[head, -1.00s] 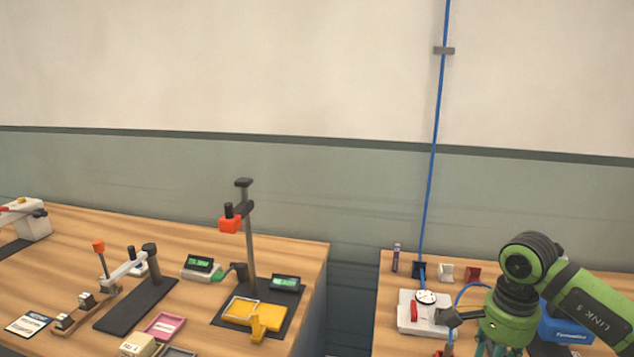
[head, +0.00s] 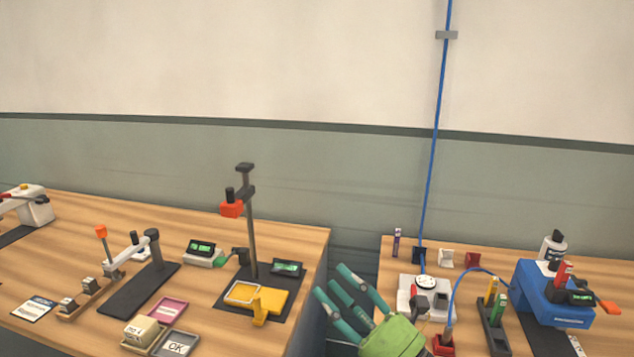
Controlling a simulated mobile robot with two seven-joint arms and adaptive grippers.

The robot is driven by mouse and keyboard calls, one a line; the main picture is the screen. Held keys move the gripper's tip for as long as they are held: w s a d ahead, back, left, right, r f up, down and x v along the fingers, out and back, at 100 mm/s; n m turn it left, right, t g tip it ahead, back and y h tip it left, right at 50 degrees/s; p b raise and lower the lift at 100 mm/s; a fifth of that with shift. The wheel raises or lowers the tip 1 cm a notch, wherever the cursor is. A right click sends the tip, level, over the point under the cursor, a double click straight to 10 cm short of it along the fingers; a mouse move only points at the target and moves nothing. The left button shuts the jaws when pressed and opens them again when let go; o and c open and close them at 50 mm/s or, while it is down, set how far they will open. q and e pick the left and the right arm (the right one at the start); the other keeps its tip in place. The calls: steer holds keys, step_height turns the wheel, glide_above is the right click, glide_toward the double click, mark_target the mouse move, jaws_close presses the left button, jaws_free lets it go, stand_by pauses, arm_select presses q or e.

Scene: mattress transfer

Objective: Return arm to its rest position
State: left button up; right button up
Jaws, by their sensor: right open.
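My right gripper (head: 337,282) shows at the bottom centre of the head view, a green body with several teal fingers. The fingers are spread open and hold nothing. They point up and to the left, in front of the gap between the two benches. The rest of my right arm is out of the frame. My left gripper is not in view.
The right bench (head: 590,270) carries a white gauge unit (head: 408,302), a dark pen holder (head: 495,335) and a blue machine (head: 540,300). The left bench (head: 80,235) holds a press stand (head: 250,235), a yellow tray (head: 272,300) and small boxes.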

steer(key=w+d+f+m+t+h, duration=0.2)
steer(key=d+f+m+t+h, duration=0.35)
steer(key=m+h, duration=0.75)
steer(key=s+d+f+m+g+h, duration=0.2)
steer(key=s+d+f+m+g, duration=0.25)
steer(key=f+m, duration=0.3)
steer(key=s+d+f+m+g+h, duration=0.2)
steer(key=s+d+f+m+g, duration=0.15)
steer(key=d+f+m, duration=0.4)
steer(key=s+a+f+m+g, duration=0.1)
steer(key=s+f+m+g, duration=0.1)
steer(key=s+f+g, duration=0.5)
steer(key=s+f+m+g, duration=0.2)
steer(key=s+f, duration=0.3)
steer(key=s, duration=0.5)
steer(key=s+f+g, duration=0.1)
steer(key=s+f, duration=0.1)
steer(key=f, duration=1.1)
steer(key=s+f+g, duration=0.1)
steer(key=s+f, duration=0.1)
steer(key=f, duration=1)
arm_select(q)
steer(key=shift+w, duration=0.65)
arm_select(e)
steer(key=s+d+f, duration=0.2)
steer(key=s+f, duration=1)
steer(key=s, duration=0.2)
steer(key=shift+g, duration=0.35)
